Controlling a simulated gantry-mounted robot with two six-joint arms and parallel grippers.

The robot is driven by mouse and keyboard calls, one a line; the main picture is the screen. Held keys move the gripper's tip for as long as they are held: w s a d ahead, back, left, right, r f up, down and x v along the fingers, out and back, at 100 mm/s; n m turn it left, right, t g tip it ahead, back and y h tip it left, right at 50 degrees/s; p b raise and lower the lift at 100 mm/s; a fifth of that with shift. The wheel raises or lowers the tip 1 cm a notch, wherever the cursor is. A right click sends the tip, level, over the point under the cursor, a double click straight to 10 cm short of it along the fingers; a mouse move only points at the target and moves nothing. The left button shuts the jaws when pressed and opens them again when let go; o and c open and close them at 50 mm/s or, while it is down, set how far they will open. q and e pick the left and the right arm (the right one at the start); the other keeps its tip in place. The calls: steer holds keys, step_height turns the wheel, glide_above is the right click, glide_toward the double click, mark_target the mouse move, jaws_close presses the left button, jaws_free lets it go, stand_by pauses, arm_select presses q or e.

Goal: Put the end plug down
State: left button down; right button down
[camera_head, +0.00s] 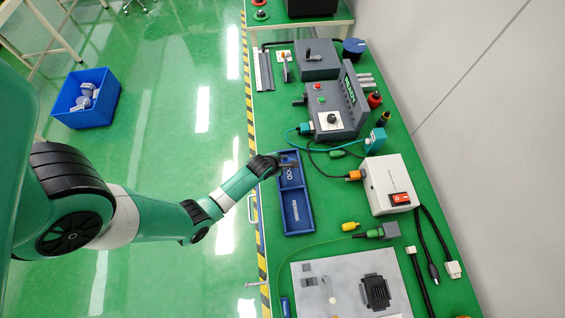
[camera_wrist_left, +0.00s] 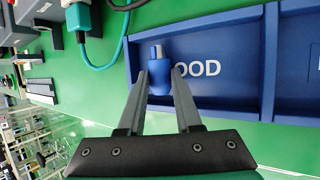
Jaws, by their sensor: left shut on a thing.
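My left gripper (camera_head: 287,163) reaches in from the left over the far compartment of the blue two-part tray (camera_head: 283,206). In the left wrist view the left gripper (camera_wrist_left: 160,82) is shut on the end plug (camera_wrist_left: 158,83), a small blue piece with a pale metal tip. The plug is in front of the compartment marked with letters ending "OOD". I cannot tell whether it touches the tray floor. The tray (camera_wrist_left: 225,20) also shows in this view, its other compartment to the right. My right gripper is not in view.
A grey control box (camera_head: 335,112) with a teal cable stands beyond the tray. A white power box (camera_head: 390,184) with a red switch is to its right. A grey board (camera_head: 345,285), loose plugs and black cables lie nearer. A blue bin (camera_head: 84,98) stands on the floor.

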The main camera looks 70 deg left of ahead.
arm_select(q)
steer(key=shift+s+d+f, duration=0.15)
steer(key=shift+s+f, duration=0.2)
steer(key=shift+f, duration=0.15)
steer(key=shift+s+d+f, duration=0.1)
steer(key=shift+s+f, duration=0.2)
steer(key=shift+f, duration=0.2)
steer(key=c, duration=0.9)
jaws_free()
steer(key=shift+f, duration=0.1)
steer(key=shift+o, duration=0.2)
steer(key=shift+w+a+r+p, duration=0.1)
steer(key=shift+r+p, duration=0.2)
steer(key=shift+r, duration=0.1)
steer(key=r+p, duration=0.2)
steer(key=r, duration=0.1)
steer(key=shift+d+r, duration=0.1)
steer(key=shift+d, duration=0.1)
steer(key=p+v, duration=0.6)
steer(key=v, duration=0.4)
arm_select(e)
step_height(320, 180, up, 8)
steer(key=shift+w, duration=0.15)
arm_select(q)
steer(key=shift+w, duration=0.15)
